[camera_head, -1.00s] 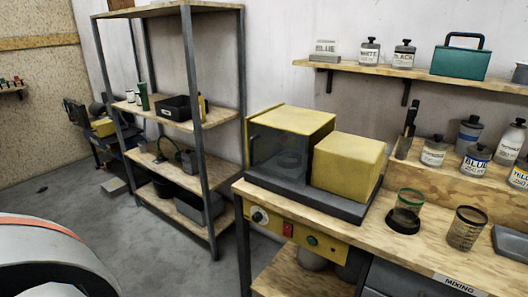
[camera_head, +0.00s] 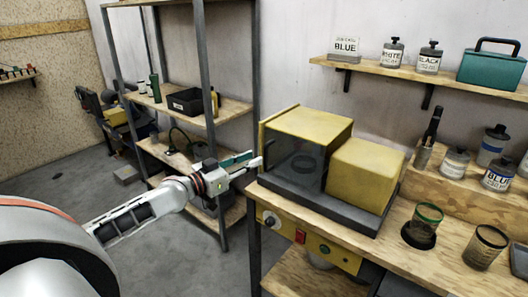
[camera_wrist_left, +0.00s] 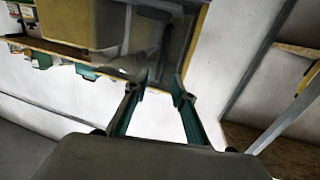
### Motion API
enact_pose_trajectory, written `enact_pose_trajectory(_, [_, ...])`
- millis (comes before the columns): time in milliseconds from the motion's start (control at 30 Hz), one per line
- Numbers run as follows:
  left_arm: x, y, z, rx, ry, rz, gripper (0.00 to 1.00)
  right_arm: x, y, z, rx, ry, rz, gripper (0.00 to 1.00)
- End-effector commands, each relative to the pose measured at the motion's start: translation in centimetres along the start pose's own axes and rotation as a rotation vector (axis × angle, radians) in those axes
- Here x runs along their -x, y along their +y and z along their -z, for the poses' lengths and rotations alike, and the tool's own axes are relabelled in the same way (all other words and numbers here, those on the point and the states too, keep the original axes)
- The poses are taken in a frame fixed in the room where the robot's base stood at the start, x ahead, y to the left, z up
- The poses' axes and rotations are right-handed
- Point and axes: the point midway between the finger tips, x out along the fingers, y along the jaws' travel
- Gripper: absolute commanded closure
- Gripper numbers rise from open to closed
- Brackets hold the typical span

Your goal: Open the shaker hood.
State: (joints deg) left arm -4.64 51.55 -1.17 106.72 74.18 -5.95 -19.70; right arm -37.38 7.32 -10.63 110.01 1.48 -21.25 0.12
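The shaker stands on the wooden bench, with a dark see-through hood (camera_head: 294,166) under a yellow top at its left and a yellow box-shaped housing (camera_head: 366,175) at its right. The hood looks closed, and a round shape shows dimly through it. My left gripper (camera_head: 254,167) is just left of the hood's lower left edge, its fingers pointing at it. In the left wrist view the fingers (camera_wrist_left: 159,82) are apart with nothing between them, and the hood's dark panel (camera_wrist_left: 166,42) is beyond the tips. I cannot tell whether they touch it. My right gripper is out of view.
A metal-framed shelf rack (camera_head: 208,80) stands behind and left of my left arm. A green-rimmed cup (camera_head: 427,216) and a dark cup (camera_head: 485,247) stand on the bench right of the shaker.

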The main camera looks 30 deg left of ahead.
Motion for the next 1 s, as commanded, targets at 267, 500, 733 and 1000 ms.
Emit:
enact_pose_trajectory(267, [-3.6,0.0,0.2,0.002,0.003,0.0,0.75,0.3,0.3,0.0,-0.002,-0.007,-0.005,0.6])
enact_pose_trajectory(500, [-6.0,0.0,0.0,0.0,0.0,0.0,0.75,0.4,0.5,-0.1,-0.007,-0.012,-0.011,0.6])
enact_pose_trajectory(733, [-6.7,0.1,0.0,0.001,-0.001,-0.001,0.75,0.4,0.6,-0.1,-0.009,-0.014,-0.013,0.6])
enact_pose_trajectory(1000, [-6.7,0.1,-0.1,0.0,-0.001,-0.001,0.93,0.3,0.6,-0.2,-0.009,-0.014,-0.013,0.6])
